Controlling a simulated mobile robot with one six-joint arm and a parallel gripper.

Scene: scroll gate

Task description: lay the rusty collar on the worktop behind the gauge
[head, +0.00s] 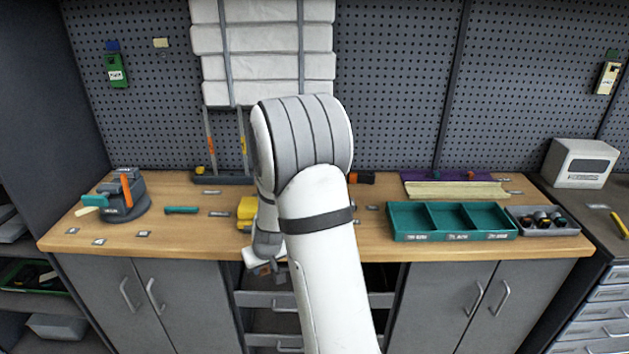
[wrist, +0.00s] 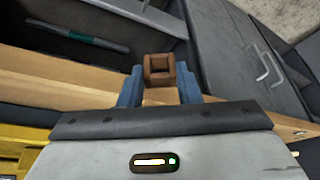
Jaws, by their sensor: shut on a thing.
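My gripper (wrist: 160,88) is shut on the rusty collar (wrist: 159,68), a small brown square-sided piece with an opening, held between two blue fingers. In the head view my gripper (head: 263,268) hangs at the front edge of the worktop (head: 190,232), left of centre; the collar cannot be made out there. A yellow thing (head: 246,208) stands on the worktop just behind my gripper, partly hidden by my arm. I cannot tell whether it is the gauge. Yellow also shows at the lower left of the wrist view.
A dark vise-like tool (head: 125,195) stands at the left, with a teal bar (head: 181,210) to its right. A teal divided tray (head: 450,222) and a grey bin (head: 543,220) stand at the right. Drawers (head: 272,300) lie below the front edge. My arm hides the middle.

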